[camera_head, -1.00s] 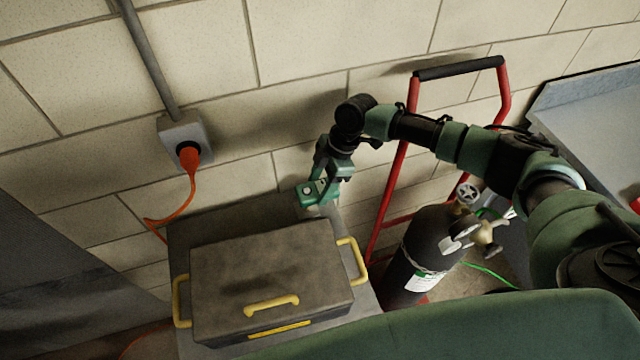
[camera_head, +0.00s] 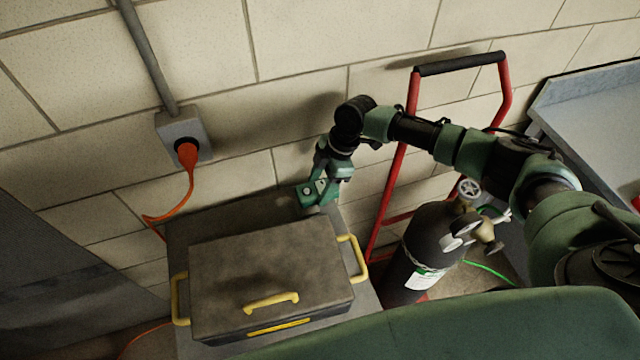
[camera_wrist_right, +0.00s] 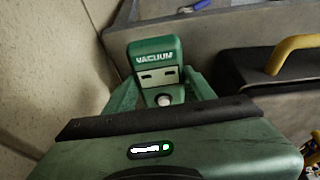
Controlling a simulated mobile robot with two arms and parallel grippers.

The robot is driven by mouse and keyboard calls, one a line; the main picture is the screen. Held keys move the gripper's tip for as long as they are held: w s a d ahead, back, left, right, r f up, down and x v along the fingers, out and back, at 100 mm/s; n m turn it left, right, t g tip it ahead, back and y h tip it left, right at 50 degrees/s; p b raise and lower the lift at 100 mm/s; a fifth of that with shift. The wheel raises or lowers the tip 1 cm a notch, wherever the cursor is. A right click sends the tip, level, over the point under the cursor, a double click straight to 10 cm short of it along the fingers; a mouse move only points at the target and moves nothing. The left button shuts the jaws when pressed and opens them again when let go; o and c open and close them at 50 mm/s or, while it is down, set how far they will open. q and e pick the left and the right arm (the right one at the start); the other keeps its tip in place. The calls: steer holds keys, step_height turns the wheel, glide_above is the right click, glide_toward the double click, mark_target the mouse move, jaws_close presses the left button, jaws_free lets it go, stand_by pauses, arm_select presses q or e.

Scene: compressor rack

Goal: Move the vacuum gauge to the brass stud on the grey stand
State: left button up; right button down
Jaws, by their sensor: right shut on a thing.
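The vacuum gauge (camera_wrist_right: 154,62) is a green block with a white "VACUUM" label, seen close up in the right wrist view. My right gripper (camera_wrist_right: 163,90) is shut on it, one finger on each side. In the head view my right gripper (camera_head: 318,197) hangs above the back right edge of a grey stand (camera_head: 188,232), close to the wall. The gauge is small there and hard to tell from the green fingers. I cannot make out a brass stud; the gripper may hide it. My left gripper is not in view.
A dark box (camera_head: 265,275) with yellow handles covers most of the stand top, just left of the gripper. A red hand truck (camera_head: 405,150) with a black gas cylinder (camera_head: 425,250) stands to the right. An orange plug (camera_head: 187,153) sits in a wall socket.

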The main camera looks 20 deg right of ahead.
steer(key=shift+c, duration=1)
jaws_free()
step_height(320, 180, up, 13)
steer(key=p, duration=1.1)
